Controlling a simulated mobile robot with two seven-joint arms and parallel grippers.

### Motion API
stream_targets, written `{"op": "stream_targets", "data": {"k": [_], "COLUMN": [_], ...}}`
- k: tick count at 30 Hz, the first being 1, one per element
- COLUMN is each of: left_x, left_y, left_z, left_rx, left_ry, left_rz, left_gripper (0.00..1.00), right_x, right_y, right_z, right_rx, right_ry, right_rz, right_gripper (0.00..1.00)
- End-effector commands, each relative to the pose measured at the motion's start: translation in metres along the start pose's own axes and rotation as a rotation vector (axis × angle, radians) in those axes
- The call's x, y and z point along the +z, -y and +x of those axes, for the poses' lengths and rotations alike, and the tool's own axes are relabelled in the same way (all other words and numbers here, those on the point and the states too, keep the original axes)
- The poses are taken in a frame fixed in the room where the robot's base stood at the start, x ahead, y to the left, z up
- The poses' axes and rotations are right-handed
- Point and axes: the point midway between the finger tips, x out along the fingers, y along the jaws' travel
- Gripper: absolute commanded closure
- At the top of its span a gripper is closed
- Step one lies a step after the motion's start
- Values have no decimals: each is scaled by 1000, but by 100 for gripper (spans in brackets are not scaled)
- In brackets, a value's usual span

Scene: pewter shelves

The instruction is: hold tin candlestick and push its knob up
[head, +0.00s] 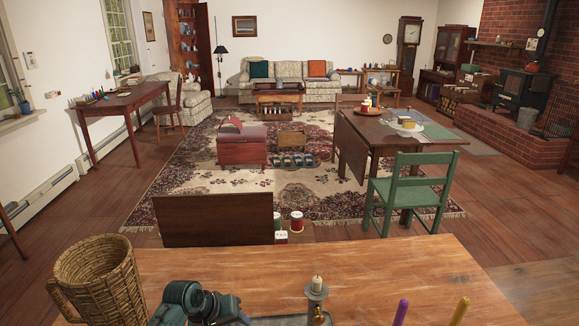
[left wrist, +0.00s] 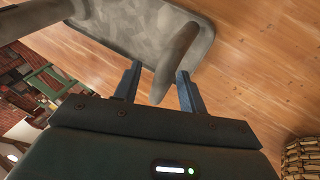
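The tin candlestick (head: 317,297) stands near the front edge of the head view, with a short pale candle (head: 317,283) in its top. A small brass-coloured part, perhaps the knob, shows below the top; its lower end is cut off. In the left wrist view the candlestick's grey shaft (left wrist: 178,58) lies between the two spread fingers of my left gripper (left wrist: 160,72), with gaps visible on both sides. My left gripper is open around the shaft. In the head view my left arm is left of the candlestick. My right gripper is not in view.
A grey tray (left wrist: 110,30) lies on the wooden table (head: 240,262) around the candlestick's foot. A wicker basket (head: 100,280) stands at the left. Purple (head: 401,312) and yellow (head: 460,312) upright tapered things stand at the right. The tabletop behind the candlestick is clear.

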Motion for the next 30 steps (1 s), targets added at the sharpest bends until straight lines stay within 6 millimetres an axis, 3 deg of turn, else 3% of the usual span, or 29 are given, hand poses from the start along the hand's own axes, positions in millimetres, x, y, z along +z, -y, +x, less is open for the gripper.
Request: {"op": "stream_targets", "data": {"k": [11,24,30], "left_x": [0,0,0], "left_y": [0,0,0], "left_z": [-10,-95,-116], "left_rx": [0,-1,0], "left_ry": [-1,-4,-1], "left_rz": [0,2,0], "left_gripper": [59,59,59], "right_x": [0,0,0], "right_y": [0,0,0], "right_z": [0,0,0], "right_rx": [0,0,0], "right_ry": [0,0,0], "right_rz": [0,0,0], "right_gripper": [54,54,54]}}
